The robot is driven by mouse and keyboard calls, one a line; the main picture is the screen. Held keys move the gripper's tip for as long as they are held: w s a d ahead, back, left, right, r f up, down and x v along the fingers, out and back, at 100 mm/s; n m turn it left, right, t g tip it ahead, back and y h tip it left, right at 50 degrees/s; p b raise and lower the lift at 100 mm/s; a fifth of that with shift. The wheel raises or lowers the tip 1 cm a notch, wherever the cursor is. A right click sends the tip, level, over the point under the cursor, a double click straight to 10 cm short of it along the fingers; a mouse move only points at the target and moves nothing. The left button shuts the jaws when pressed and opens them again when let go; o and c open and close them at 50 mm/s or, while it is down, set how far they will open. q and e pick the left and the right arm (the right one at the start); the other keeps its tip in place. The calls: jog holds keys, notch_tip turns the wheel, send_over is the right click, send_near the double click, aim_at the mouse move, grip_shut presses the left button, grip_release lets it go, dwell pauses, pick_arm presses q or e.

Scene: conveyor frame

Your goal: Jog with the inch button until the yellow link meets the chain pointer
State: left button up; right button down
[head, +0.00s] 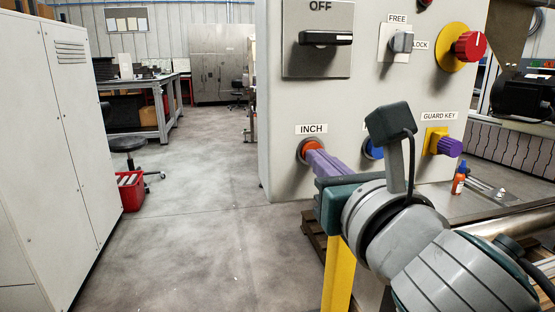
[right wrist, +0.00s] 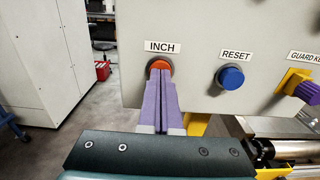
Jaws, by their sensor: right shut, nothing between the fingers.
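The orange inch button (head: 312,147) sits under the INCH label on the light grey control panel (head: 300,100). My right gripper (head: 312,152) is shut and empty, its purple fingers pointing at the button. In the right wrist view the fingertips (right wrist: 159,72) overlap the lower part of the orange button (right wrist: 159,64). They look to be at its face, but I cannot tell whether it is pressed in. The yellow link and the chain pointer are not visible in either view. My left gripper is not in view.
Right of the inch button are the blue reset button (right wrist: 230,77) and the yellow and purple guard key (head: 446,144). Above are the OFF switch (head: 318,38), the FREE/LOCK knob (head: 402,42) and a red knob (head: 470,45).

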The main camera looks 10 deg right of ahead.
jog(key=shift+s, duration=0.1)
dwell(0.3)
jog(key=shift+s+d+p, duration=0.1)
jog(key=shift+s+p, duration=0.4)
jog(key=shift+s, duration=2.15)
